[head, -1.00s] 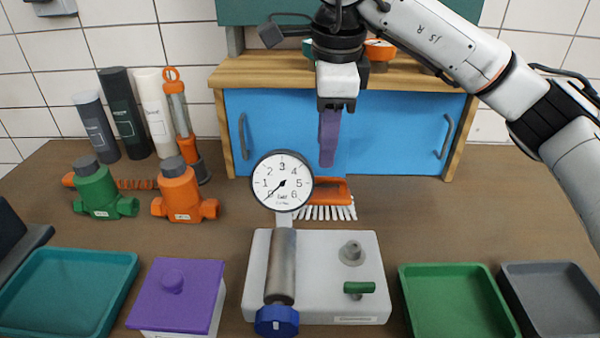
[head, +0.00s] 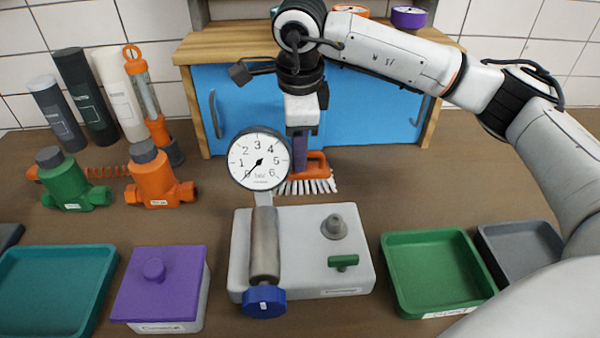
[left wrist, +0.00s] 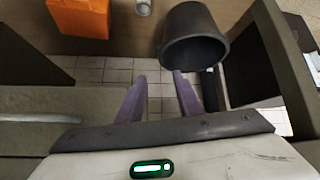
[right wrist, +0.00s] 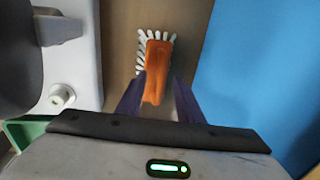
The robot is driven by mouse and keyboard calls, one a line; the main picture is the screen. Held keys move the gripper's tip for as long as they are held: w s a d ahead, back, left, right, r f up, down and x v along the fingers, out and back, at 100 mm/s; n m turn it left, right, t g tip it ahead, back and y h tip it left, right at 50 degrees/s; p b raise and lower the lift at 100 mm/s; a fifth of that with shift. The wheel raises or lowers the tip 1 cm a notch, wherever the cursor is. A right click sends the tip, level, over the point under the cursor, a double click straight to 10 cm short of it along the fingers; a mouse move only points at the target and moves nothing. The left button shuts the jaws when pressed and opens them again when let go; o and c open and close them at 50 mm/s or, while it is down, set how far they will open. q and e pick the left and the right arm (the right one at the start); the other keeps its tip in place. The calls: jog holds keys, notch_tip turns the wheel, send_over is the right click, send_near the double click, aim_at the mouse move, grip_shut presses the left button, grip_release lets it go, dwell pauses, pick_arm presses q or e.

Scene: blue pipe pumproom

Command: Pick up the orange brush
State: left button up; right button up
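The orange brush (head: 318,165) with white bristles lies on the bench behind the gauge unit, in front of the blue cabinet. It also shows in the right wrist view (right wrist: 158,62). My right gripper (head: 300,168) points down at the brush. In the right wrist view its two purple fingers (right wrist: 159,92) are apart, one on each side of the brush's near end. I cannot tell whether they touch it. My left gripper (left wrist: 158,92) is open and empty, away from the brush, with tiled floor beyond its fingers.
The pressure gauge (head: 259,160) on its grey base (head: 300,222) stands in front of the brush. The blue cabinet (head: 375,115) is close behind. Green tray (head: 437,235) and grey tray (head: 520,243) are at right. Orange valve (head: 160,180) and green valve (head: 74,183) stand at left. A dark bucket (left wrist: 193,38) shows in the left wrist view.

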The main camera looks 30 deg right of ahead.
grip_shut()
dwell(0.3)
notch_tip(320, 180, up, 10)
dwell(0.5)
jog(key=c, duration=0.7)
grip_release()
jog(key=shift+c, duration=0.2)
grip_shut()
